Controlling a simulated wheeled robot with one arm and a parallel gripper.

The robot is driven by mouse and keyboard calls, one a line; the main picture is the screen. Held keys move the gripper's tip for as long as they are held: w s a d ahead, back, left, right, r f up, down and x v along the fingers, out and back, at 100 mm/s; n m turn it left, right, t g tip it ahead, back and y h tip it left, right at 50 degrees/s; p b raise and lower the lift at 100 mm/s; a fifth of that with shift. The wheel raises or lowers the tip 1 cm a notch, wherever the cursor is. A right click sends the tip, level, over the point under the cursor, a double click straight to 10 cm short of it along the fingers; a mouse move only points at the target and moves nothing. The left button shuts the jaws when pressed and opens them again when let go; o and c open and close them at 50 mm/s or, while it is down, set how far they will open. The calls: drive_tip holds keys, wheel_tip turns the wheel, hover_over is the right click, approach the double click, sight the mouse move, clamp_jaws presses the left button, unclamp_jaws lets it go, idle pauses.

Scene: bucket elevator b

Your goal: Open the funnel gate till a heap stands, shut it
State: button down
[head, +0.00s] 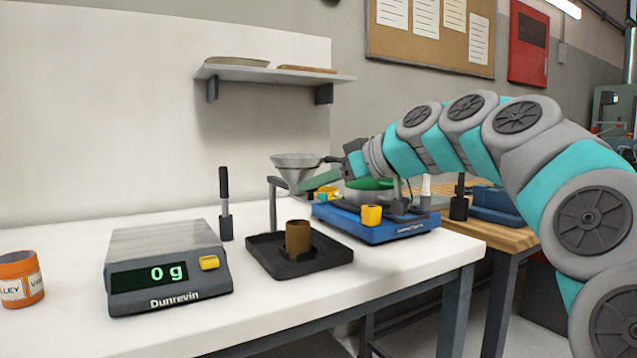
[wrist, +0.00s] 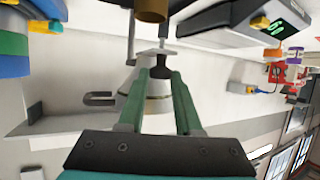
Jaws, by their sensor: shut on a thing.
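The grey funnel (head: 297,172) hangs on a stand above a black tray (head: 325,250). A brown cup (head: 298,237) stands upright in the tray below it. The cup also shows at the top of the wrist view (wrist: 150,9). My gripper (wrist: 161,74) has its green fingers closed on a dark knob (wrist: 162,71), which appears to be the gate handle at the funnel's spout. In the head view the fingertips are beside the funnel, partly hidden. I cannot tell whether the gate is open. No heap or falling material shows, and the cup's inside is hidden.
A scale (head: 165,262) reading 0 g stands left of the tray. An orange jar (head: 20,278) is at the far left. A blue device (head: 375,222) with a yellow knob stands right of the tray, under my arm. A wall shelf (head: 270,75) hangs above.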

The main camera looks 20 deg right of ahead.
idle(0.4)
drive_tip(key=shift+s+d+f+b, duration=0.1)
drive_tip(key=shift+s+d+b, duration=0.1)
drive_tip(key=shift+s+b, duration=0.35)
drive_tip(key=shift+s+d+b, duration=0.15)
drive_tip(key=shift+s+b, duration=0.2)
drive_tip(key=shift+s, duration=0.35)
drive_tip(key=c, duration=0.6)
unclamp_jaws()
drive_tip(key=v, duration=0.8)
drive_tip(key=shift+w, duration=0.1)
